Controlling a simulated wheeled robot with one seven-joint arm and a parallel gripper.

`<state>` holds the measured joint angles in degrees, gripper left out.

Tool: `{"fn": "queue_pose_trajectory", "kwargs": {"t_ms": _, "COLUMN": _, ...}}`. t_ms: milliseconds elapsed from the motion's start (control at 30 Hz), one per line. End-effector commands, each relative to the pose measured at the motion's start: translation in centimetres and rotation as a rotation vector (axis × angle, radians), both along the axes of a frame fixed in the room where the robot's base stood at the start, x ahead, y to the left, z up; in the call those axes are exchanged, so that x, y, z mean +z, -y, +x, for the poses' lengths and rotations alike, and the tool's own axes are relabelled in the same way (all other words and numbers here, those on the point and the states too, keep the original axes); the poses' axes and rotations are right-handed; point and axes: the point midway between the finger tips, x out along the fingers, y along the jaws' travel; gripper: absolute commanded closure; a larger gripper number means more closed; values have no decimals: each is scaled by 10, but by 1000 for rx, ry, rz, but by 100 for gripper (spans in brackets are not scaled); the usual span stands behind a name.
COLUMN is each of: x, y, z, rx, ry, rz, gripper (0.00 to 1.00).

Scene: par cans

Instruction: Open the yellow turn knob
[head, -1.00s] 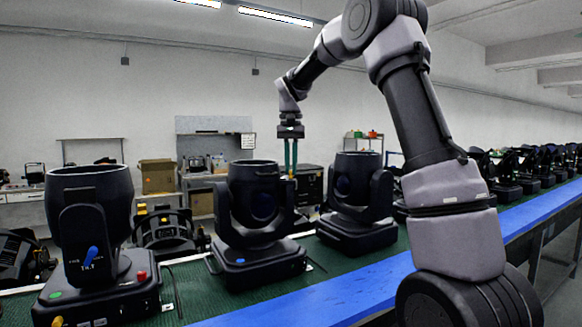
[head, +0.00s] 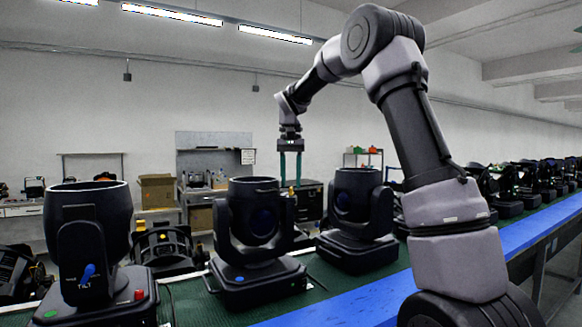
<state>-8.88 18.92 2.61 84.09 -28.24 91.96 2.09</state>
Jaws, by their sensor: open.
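A small yellow turn knob (head: 291,191) shows at the right yoke arm of the middle black par can (head: 255,225). My gripper (head: 291,179) points straight down above it, with two green fingers apart and nothing between them. The fingertips look close to the knob's top, one on each side in the picture. I cannot tell the exact gap or depth.
A par can (head: 92,245) with a blue knob (head: 88,273) stands at left, and another (head: 357,215) stands close to the right of the middle one. A blue strip (head: 370,298) edges the green table. Boxes (head: 157,190) stand behind.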

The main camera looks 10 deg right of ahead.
Motion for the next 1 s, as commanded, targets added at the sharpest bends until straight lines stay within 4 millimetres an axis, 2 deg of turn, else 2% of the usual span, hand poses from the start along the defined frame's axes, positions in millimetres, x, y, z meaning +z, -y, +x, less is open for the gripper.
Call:
{"fn": "queue_pose_trajectory", "kwargs": {"t_ms": 300, "x": 64, "y": 0, "z": 1, "rx": 0, "ry": 4, "rz": 1, "gripper": 59}}
{"fn": "queue_pose_trajectory", "kwargs": {"t_ms": 500, "x": 90, "y": 0, "z": 0, "rx": 1, "ry": 3, "rz": -1, "gripper": 59}}
{"fn": "queue_pose_trajectory", "kwargs": {"t_ms": 667, "x": 97, "y": 0, "z": 0, "rx": 0, "ry": 1, "rz": 1, "gripper": 59}}
{"fn": "queue_pose_trajectory", "kwargs": {"t_ms": 1000, "x": 97, "y": 0, "z": 0, "rx": 0, "ry": 1, "rz": 0, "gripper": 59}}
